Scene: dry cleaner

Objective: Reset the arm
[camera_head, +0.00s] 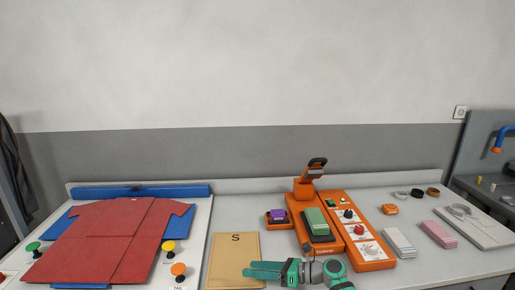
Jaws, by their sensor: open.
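My arm shows at the bottom middle of the head view, in green and grey. My gripper (249,269) points left over the lower right part of a tan board marked "S" (235,247). Its two fingers look slightly apart, with nothing seen between them. I cannot tell its height above the board. The rest of my arm runs out of the bottom edge of the view.

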